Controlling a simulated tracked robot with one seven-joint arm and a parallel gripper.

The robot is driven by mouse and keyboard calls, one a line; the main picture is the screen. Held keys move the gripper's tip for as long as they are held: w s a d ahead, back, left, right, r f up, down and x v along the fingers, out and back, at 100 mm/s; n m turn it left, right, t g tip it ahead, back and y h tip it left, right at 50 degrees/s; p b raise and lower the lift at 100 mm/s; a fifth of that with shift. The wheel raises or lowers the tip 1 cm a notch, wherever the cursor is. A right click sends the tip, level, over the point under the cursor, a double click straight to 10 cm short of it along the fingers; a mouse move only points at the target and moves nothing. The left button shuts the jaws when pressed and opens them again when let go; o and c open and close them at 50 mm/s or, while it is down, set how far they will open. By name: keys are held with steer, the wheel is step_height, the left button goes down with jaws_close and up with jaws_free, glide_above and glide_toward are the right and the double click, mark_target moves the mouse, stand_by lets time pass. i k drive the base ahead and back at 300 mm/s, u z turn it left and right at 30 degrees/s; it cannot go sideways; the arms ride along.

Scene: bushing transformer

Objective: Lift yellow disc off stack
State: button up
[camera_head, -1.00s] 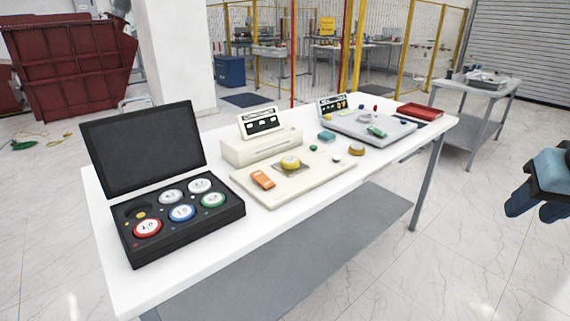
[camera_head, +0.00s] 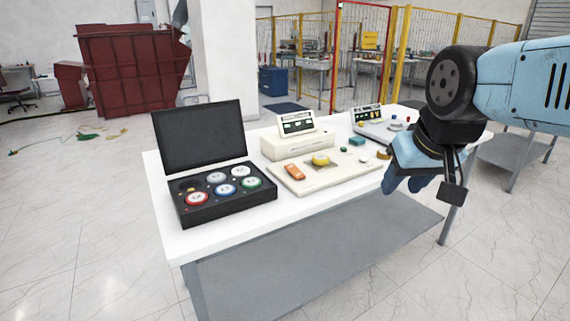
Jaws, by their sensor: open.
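A yellow disc (camera_head: 320,159) lies on the cream board (camera_head: 345,180) near the middle of the white table. It looks like the top of a small stack, but the layers under it are too small to tell apart. My gripper (camera_head: 402,182) has blue fingers and hangs at the table's front right, to the right of the disc and well apart from it. It is open and I see nothing held in it. My arm hides the right end of the table and part of the grey board.
A black case (camera_head: 228,207) with several colored round weights and a raised lid stands at the left. A cream box with a meter (camera_head: 296,124) stands behind. Floor in front is clear.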

mark_target(318, 159)
steer(key=u, duration=0.75)
steer(key=i, duration=1)
